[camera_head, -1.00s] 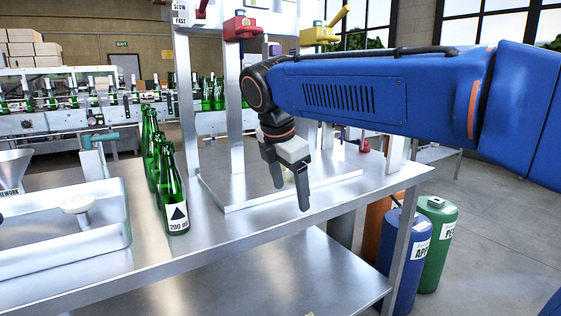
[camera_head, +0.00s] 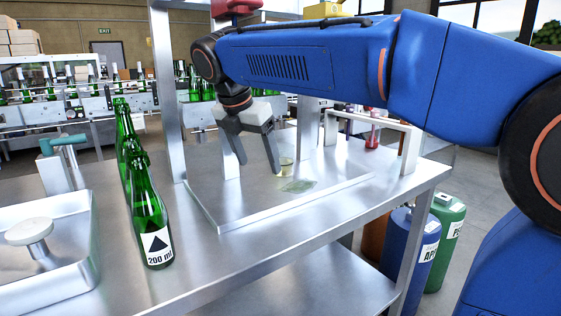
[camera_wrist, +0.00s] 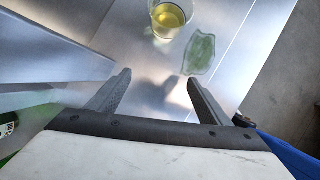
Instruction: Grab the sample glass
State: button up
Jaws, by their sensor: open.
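The sample glass (camera_wrist: 170,17) is a small clear glass of yellow liquid. It stands upright at the top of the wrist view, ahead of my fingertips and apart from them. In the head view the glass (camera_head: 286,165) stands on the metal tray, just right of my gripper. My gripper (camera_head: 257,168) is open and empty, its fingers pointing down over the tray. In the wrist view my gripper (camera_wrist: 158,80) shows its two fingers spread, with only bare metal between them.
A greenish wet patch (camera_wrist: 200,52) lies beside the glass. Metal posts of a frame (camera_head: 307,125) rise behind it, and a white arch (camera_head: 408,150) stands to the right. Green bottles (camera_head: 148,215) stand in a row at left. The tray's front (camera_head: 245,215) is clear.

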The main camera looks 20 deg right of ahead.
aim_at(285, 150)
jog(key=w+d, duration=0.3)
jog(key=d, duration=0.1)
jog(key=w+d, duration=0.4)
jog(key=shift+d, duration=0.15)
jog(key=shift+x, duration=2.6)
jog(key=shift+w, duration=0.1)
jog(key=shift+r, duration=0.1)
jog(key=c, duration=1.3)
jog(key=shift+r, duration=0.2)
jog(key=shift+r, duration=1.15)
jog(key=shift+s+a+r, duration=0.1)
jog(key=shift+s+a, duration=1.85)
jog(key=shift+a, duration=0.3)
jog(key=shift+s+a+r, duration=0.15)
jog(key=shift+s+a, duration=1.8)
jog(key=shift+a, duration=0.25)
jog(key=shift+s+a+r, duration=0.1)
jog(key=shift+s+a, duration=1.85)
jog(key=shift+a, duration=0.3)
